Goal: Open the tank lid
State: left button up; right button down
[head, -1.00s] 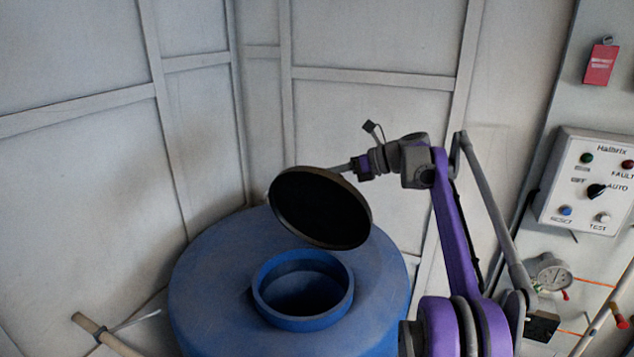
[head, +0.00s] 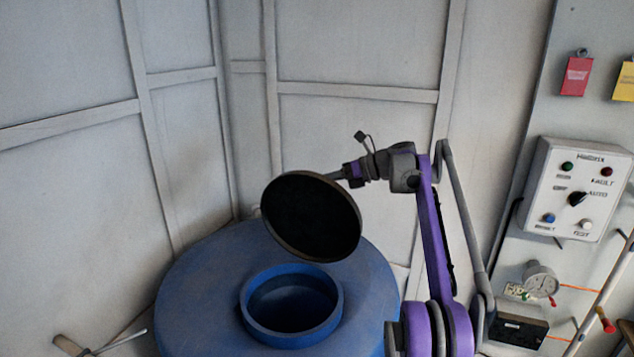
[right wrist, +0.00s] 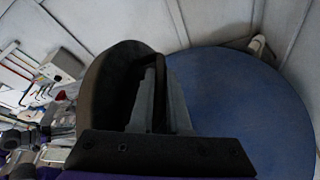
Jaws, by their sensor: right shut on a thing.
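The blue tank (head: 205,285) stands at the lower middle of the head view, its round raised neck (head: 290,335) uncovered. The dark round lid (head: 312,216) is held in the air above and behind the neck, tilted with its black underside facing the head camera. My right gripper (head: 343,174) is at the lid's upper right edge. In the right wrist view, my right gripper (right wrist: 158,95) is shut on the handle of the lid (right wrist: 105,85), and the blue tank top (right wrist: 245,110) lies to the right. My left gripper is in neither view.
A white control box (head: 580,190) with a knob and buttons hangs on the right wall panel, with a gauge (head: 540,278) below it. Red (head: 576,76) and yellow (head: 625,80) tags hang above. Pale panelled walls stand close behind the tank. A rod-like tool (head: 70,346) lies at lower left.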

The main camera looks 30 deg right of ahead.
jog(key=c, duration=1.2)
grip_release()
jog(key=shift+o, duration=0.2)
